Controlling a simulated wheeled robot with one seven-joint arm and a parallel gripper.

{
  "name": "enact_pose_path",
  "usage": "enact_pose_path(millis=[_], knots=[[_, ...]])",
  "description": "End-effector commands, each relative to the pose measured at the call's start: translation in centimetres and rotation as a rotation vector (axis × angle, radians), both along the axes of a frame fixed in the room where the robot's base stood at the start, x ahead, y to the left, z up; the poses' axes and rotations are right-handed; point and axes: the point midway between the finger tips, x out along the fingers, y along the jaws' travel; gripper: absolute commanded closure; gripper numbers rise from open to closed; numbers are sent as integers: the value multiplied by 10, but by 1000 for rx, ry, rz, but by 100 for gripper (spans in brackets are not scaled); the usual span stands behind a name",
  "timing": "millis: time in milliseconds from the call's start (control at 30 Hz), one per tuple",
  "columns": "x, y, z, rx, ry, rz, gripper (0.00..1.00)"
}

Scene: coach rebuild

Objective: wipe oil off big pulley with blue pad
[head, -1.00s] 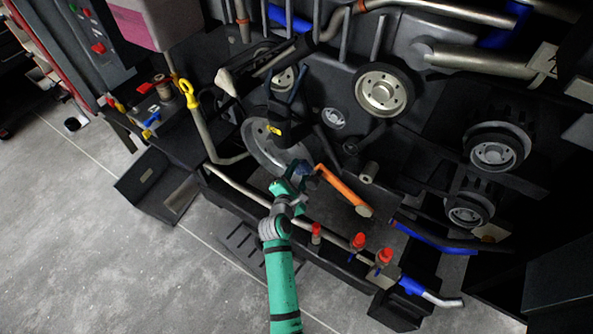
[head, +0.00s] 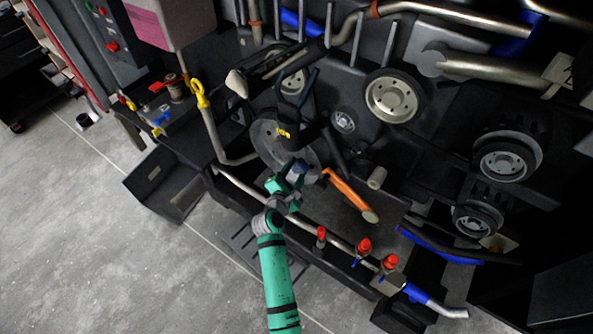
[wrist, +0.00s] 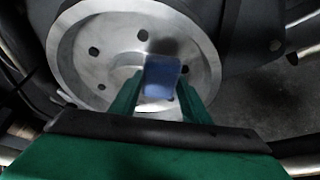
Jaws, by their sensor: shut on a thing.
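The big pulley (head: 268,138) is a grey metal disc low on the engine, left of centre in the head view. In the wrist view the pulley (wrist: 90,35) fills the upper middle, with several holes and a dark smudge right of its hub. The blue pad (wrist: 162,78) is between the green fingertips of my gripper (wrist: 160,98), in front of the lower part of the disc. In the head view my gripper (head: 297,172) is at the pulley's lower right edge. I cannot tell whether the pad touches the face.
An orange-handled bar (head: 348,193) lies just right of my gripper. A pale pipe (head: 245,188) and red-capped fittings (head: 363,245) run in front. A black bracket with a yellow tag (head: 284,133) overlaps the pulley. The grey floor (head: 120,240) at left is mostly clear.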

Motion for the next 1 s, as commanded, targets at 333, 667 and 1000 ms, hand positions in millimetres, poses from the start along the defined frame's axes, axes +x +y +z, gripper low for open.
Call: enact_pose_path(millis=[333, 667, 1000], knots=[[-22, 16, -1, 1, 1, 1, 79], [-44, 32, -1, 0, 1, 1, 79], [-48, 35, 0, 0, 0, 0, 79]])
